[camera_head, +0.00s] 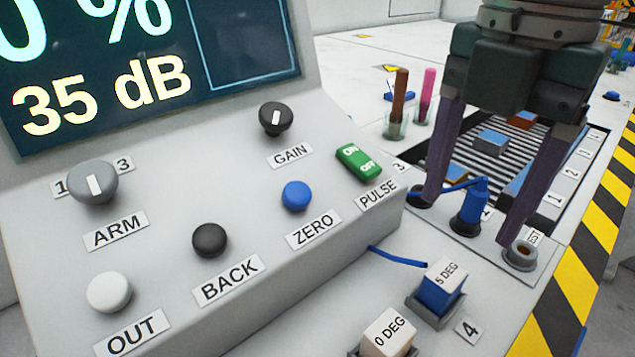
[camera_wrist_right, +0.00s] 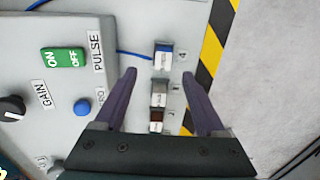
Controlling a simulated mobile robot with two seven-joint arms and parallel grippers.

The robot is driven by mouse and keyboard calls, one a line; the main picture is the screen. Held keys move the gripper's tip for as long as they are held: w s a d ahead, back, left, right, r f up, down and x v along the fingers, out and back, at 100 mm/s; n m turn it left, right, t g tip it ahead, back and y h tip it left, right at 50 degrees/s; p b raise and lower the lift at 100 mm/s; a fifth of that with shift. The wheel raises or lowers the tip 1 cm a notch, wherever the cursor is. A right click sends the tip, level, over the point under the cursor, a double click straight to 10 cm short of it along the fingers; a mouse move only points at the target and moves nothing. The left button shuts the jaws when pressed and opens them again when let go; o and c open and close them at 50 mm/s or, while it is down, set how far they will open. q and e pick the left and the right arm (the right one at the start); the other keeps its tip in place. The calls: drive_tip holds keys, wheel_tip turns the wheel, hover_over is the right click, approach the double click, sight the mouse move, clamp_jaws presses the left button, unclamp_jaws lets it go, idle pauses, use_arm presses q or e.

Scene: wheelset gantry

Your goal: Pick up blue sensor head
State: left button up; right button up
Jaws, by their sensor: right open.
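Two blue pieces could be the sensor head; I cannot tell which. One is a blue block marked 5 DEG (camera_head: 437,292), upright in a grey holder beside label 4; it also shows in the wrist view (camera_wrist_right: 163,58), with a blue cable beside it. The other is a blue upright piece (camera_head: 469,208) in a round socket, with a blue cable. My right gripper (camera_head: 475,225) is open and empty, fingers pointing down. In the head view its fingers flank the upright piece; in the wrist view (camera_wrist_right: 159,73) they flank the block row, apart from it. My left gripper is out of view.
A 0 DEG block (camera_head: 388,332) sits beside the 5 DEG one. A console with knobs and a green switch (camera_head: 358,162) rises to the left. Brown (camera_head: 399,95) and pink (camera_head: 426,95) sticks stand in cups behind. A yellow-black edge (camera_head: 595,215) runs right.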

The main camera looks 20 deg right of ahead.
sight(447, 273)
drive_tip(key=f, duration=0.1)
drive_tip(key=f+b, duration=0.1)
drive_tip(key=f, duration=0.2)
drive_tip(key=shift+s+d+f, duration=0.2)
drive_tip(key=shift+s+f, duration=0.15)
drive_tip(key=shift+s, duration=0.05)
drive_tip(key=f, duration=0.1)
drive_tip(key=f+b, duration=0.1)
drive_tip(key=f, duration=0.1)
drive_tip(key=f+b, duration=0.1)
drive_tip(key=f, duration=0.1)
drive_tip(key=shift+a+f, duration=0.1)
drive_tip(key=shift+a, duration=0.3)
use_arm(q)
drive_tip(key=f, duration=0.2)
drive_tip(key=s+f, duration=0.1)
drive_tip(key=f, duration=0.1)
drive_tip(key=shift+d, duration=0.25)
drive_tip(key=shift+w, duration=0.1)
use_arm(e)
drive_tip(key=shift+c, duration=0.3)
clamp_jaws()
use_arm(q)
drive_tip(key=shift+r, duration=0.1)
